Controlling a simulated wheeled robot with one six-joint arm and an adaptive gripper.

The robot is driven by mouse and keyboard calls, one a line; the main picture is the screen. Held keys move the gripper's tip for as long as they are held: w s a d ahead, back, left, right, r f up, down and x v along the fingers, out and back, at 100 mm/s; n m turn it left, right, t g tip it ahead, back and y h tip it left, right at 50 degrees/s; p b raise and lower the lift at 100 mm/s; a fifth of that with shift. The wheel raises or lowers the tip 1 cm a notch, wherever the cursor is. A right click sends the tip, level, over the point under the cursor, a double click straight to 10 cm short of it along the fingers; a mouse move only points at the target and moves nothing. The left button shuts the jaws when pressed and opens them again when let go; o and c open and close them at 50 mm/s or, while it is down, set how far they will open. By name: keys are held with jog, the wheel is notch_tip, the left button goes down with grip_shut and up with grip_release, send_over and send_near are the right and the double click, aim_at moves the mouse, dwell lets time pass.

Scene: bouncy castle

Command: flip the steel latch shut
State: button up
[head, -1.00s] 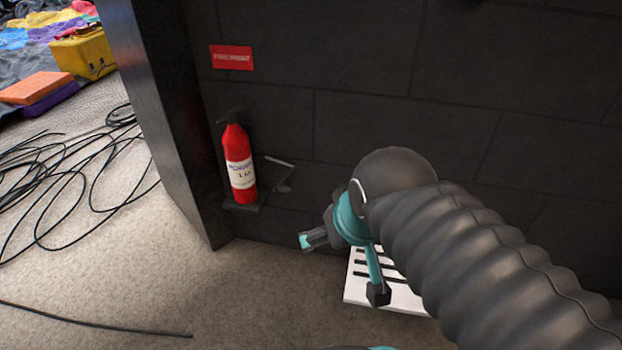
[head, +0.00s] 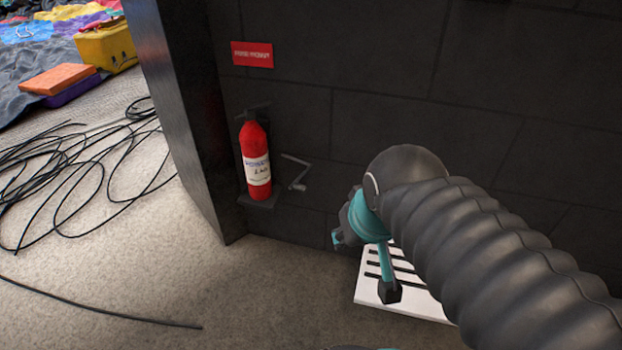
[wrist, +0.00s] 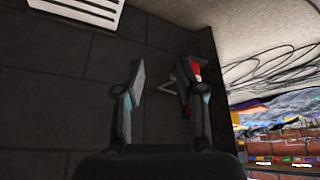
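The steel latch (head: 296,172) is a thin grey bent lever on the dark wall, just right of the red fire extinguisher (head: 255,160). Its upper arm slants out up and left toward the extinguisher. My gripper (head: 363,264) is below and right of the latch, apart from it. In the wrist view my gripper (wrist: 160,75) is open and empty, its two fingers spread. The latch (wrist: 170,84) shows between the fingers, close to the right one and farther off. The right finger partly hides the extinguisher (wrist: 196,72).
A black side panel (head: 185,120) juts out left of the extinguisher. Black cables (head: 70,180) lie on the carpet at left. A red sign (head: 252,54) is above the extinguisher.

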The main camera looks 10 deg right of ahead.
jog(key=shift+w+d+f+g, duration=0.15)
jog(key=shift+w+f+g, duration=0.1)
jog(key=shift+w+f, duration=0.2)
jog(key=shift+w+d+f+g, duration=0.15)
jog(key=shift+w+f+g, duration=0.15)
jog(key=shift+w, duration=0.25)
grip_shut()
jog(key=w+d+f+m+g+y, duration=0.1)
jog(key=w+d+f+m, duration=0.15)
jog(key=w, duration=0.55)
jog(key=w+d+f+m+g, duration=0.1)
jog(key=w+m+g, duration=0.15)
jog(key=w, duration=0.55)
jog(key=w+d+f+m+g+y, duration=0.1)
jog(key=w+f+m, duration=0.1)
jog(key=w+m, duration=0.35)
jog(key=w+a+r+m+y, duration=0.1)
jog(key=w+r+m, duration=0.2)
jog(key=w+m, duration=0.2)
jog(key=shift+w+r+y+p, duration=0.3)
jog(key=shift+w+r+p, duration=0.1)
jog(key=shift+w, duration=0.25)
